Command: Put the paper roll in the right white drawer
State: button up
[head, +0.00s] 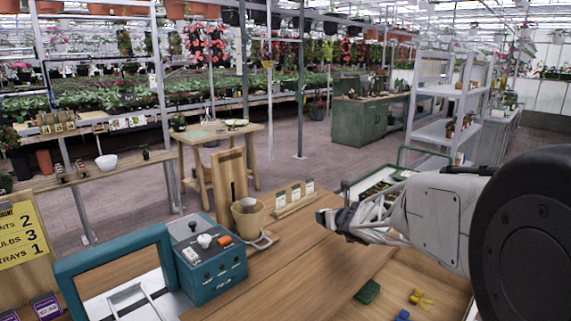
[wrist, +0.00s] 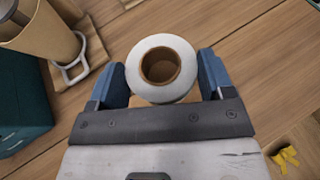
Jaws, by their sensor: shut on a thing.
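The paper roll (wrist: 160,96) is white with a brown cardboard core. In the wrist view it sits between the two blue fingers of my gripper (wrist: 161,76), which is shut on its sides, with the core's opening facing the camera. In the head view my gripper (head: 335,218) is over the wooden counter, right of the tan cup; the roll is mostly hidden there or too small to make out. A white tray-like part (head: 130,300) shows inside a teal frame at the bottom left. I cannot tell whether it is the right white drawer.
A teal box (head: 212,270) with small items on top stands left of my gripper. A tan cup (head: 248,217) on a wooden stand and a card holder (head: 294,198) are near. A green block (head: 367,291) and yellow piece (head: 421,299) lie at the lower right. The counter between is clear.

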jog(key=w+h, duration=0.1)
jog(key=w+d+r+m, duration=0.1)
jog(key=w+d+r+m+h, duration=0.1)
jog(key=shift+w+r+t+h, duration=0.15)
jog(key=shift+w+t+h, duration=0.15)
jog(key=shift+w, duration=0.05)
jog(key=shift+w+d+r+m+h, duration=0.6)
jog(key=shift+w+d+m+h, duration=0.05)
jog(key=shift+m+h, duration=0.15)
dwell(0.7)
jog(key=s+d+f+y, duration=0.1)
jog(key=s+d+f, duration=0.2)
jog(key=s, duration=0.6)
jog(key=s+d+f+n, duration=0.1)
jog(key=s+d+f, duration=0.3)
jog(key=s+f, duration=0.3)
jog(key=s+d+f+n+y, duration=0.1)
jog(key=s+d+f, duration=0.3)
jog(key=s, duration=0.9)
jog(key=shift+s+f+y, duration=0.15)
jog(key=shift+f+y, duration=0.15)
jog(key=shift+f, duration=0.1)
jog(key=shift+d, duration=0.1)
jog(key=shift+f, duration=2.9)
